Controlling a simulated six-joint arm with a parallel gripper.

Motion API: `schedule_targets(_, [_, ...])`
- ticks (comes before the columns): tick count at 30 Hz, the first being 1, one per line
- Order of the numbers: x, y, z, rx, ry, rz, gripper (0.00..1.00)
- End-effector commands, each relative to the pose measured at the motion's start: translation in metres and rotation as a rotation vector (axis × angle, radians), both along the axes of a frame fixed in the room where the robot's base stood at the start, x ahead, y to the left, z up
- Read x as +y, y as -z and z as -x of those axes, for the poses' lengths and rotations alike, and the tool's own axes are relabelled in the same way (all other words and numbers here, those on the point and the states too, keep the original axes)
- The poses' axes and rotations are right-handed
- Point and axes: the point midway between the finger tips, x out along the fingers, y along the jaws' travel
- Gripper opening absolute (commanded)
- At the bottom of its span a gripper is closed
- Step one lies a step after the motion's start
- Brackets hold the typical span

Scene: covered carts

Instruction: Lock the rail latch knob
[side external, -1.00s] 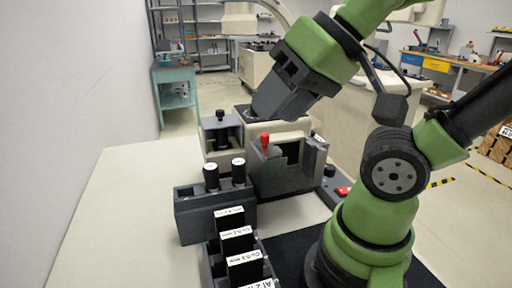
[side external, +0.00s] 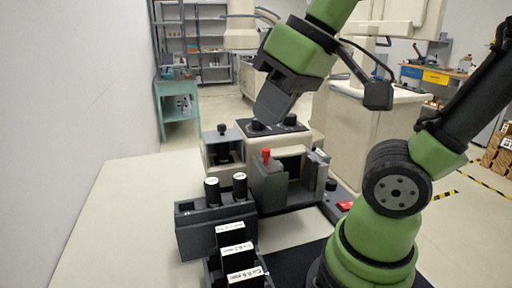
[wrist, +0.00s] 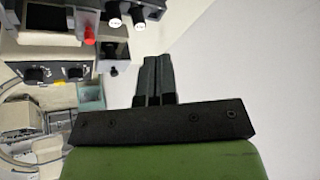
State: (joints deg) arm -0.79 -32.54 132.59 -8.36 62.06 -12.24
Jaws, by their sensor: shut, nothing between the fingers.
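I cannot tell for certain which part is the rail latch knob. A small black knob (side external: 221,129) stands on top of the grey open-fronted box at the machine's left; it also shows in the wrist view (wrist: 113,71). A red-topped lever (side external: 266,155) stands at the machine's front and also shows in the wrist view (wrist: 89,36). Two black dials (side external: 258,125) sit on the machine's top. My gripper (side external: 266,116) is shut and empty, over the machine's top near the left dial. In the wrist view its fingers (wrist: 154,68) are together, right of the black knob.
A grey rack (side external: 190,235) with two white-capped black vials stands in front of the machine. A holder of labelled dark blocks (side external: 230,255) is nearer the camera. A red button (side external: 345,206) lies at right. The table's left side (side external: 110,215) is clear.

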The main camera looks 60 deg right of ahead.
Motion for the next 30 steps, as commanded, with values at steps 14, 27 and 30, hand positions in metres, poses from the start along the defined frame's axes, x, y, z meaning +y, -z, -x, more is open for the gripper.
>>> schedule_targets(14, [-0.029,-0.007,-0.087,0.493,-0.618,0.397,0.0])
schedule_targets(27, [-0.035,0.013,-0.132,0.746,-0.882,0.461,0.0])
schedule_targets(30, [-0.035,0.014,-0.133,0.754,-0.89,0.461,0.0])
